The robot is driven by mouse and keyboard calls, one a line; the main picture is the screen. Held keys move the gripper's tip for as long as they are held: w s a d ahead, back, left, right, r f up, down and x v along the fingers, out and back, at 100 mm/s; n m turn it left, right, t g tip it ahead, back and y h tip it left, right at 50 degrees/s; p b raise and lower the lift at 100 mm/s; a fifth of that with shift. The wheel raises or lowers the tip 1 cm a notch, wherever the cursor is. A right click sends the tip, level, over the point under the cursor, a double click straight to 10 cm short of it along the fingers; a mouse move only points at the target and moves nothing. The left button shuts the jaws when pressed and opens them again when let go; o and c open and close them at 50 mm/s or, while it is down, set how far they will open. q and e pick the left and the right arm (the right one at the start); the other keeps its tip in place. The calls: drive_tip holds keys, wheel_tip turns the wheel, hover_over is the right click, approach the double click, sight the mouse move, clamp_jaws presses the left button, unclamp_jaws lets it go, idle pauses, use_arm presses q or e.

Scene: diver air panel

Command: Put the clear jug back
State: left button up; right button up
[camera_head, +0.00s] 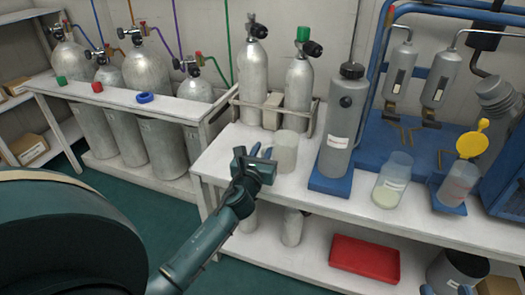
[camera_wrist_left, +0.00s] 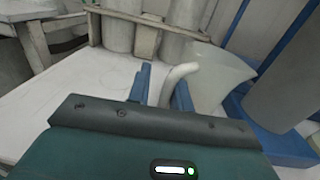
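The clear jug (camera_head: 286,152) is a translucent, pale vessel standing upright on the white bench, left of a grey labelled cylinder. In the left wrist view, its wall (camera_wrist_left: 220,75) and its pale curved handle (camera_wrist_left: 182,72) show. My left gripper (camera_head: 262,154) is just left of the jug in the head view. In the left wrist view, its two blue fingers (camera_wrist_left: 162,88) are apart, one on each side of the handle, with a gap visible on the left side. The handle's lower end is hidden by the gripper body.
The grey cylinder (camera_head: 343,120) stands on a blue base (camera_head: 330,184) close right of the jug. A labelled clear beaker (camera_head: 394,172) and a yellow-lidded container (camera_head: 459,180) stand further right. Two gas cylinders (camera_head: 299,90) in a rack stand behind the jug.

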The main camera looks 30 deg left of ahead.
use_arm(q)
drive_tip(key=shift+o, duration=0.9)
drive_tip(key=shift+r, duration=0.3)
drive_tip(key=p+v, duration=0.1)
drive_tip(key=v, duration=1.1)
drive_tip(key=shift+f, duration=0.15)
